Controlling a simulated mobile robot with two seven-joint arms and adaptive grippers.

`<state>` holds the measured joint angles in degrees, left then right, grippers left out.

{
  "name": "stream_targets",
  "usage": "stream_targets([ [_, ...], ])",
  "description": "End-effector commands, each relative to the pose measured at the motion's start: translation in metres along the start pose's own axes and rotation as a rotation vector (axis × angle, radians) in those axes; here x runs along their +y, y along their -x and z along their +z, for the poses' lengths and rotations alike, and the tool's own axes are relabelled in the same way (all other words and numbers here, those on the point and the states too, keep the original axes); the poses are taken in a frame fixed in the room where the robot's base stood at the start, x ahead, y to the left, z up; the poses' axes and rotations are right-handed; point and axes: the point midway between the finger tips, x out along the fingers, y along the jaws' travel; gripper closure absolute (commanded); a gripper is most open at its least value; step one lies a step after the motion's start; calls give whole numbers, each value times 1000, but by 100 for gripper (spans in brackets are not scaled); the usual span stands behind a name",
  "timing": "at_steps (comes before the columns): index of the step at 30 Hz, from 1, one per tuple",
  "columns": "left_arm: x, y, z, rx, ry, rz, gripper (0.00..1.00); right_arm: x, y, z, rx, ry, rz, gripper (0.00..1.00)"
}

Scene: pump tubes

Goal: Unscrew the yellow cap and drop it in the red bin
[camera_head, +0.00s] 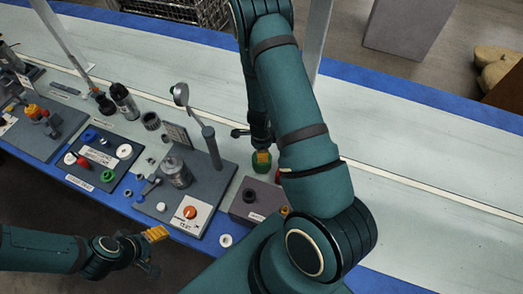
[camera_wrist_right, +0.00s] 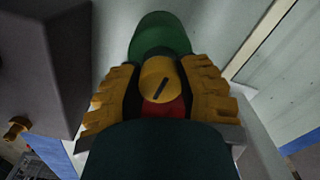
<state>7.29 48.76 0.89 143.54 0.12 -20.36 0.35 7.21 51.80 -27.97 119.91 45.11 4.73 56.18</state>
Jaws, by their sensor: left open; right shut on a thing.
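The yellow cap (camera_wrist_right: 159,80), round with a dark slot, sits between the ribbed yellow fingers of my right gripper (camera_wrist_right: 158,92) in the right wrist view. The fingers are shut on it from both sides. A green rounded piece (camera_wrist_right: 160,35) is just beyond the cap, and a red piece (camera_wrist_right: 165,108) shows on its near side; whether the cap is joined to either cannot be told. In the head view the right gripper (camera_head: 262,155) is beyond the dark box, partly behind my arm. My left gripper (camera_head: 150,240) is open and empty at lower left. No red bin can be made out for certain.
A dark grey box (camera_head: 243,211) stands near the right gripper; a small red object (camera_head: 277,176) is partly hidden by my arm. Boards with small parts, a metal canister (camera_head: 174,172) and a post (camera_head: 211,147) fill the left. The table (camera_head: 440,150) at right is clear.

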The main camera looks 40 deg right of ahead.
Motion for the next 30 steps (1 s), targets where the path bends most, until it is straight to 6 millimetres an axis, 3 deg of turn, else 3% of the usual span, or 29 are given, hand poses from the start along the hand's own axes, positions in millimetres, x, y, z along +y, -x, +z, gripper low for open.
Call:
stream_targets([
  [4, 0, -1, 0, 0, 0, 0, 36, -2, 0, 0, -1, 44, -4, 100],
  [10, -2, -5, 0, 0, 0, 0, 36, -2, 0, 1, -1, 286, -5, 100],
  [19, -2, -5, 0, 0, 0, 0, 36, -2, 0, 1, -1, 321, -5, 100],
  [25, -3, -9, 1, 0, 0, 0, 36, -2, 0, 1, -1, 568, -6, 100],
  [30, -3, -8, 1, 0, 0, 0, 36, -2, 1, 1, 0, 606, -7, 100],
])
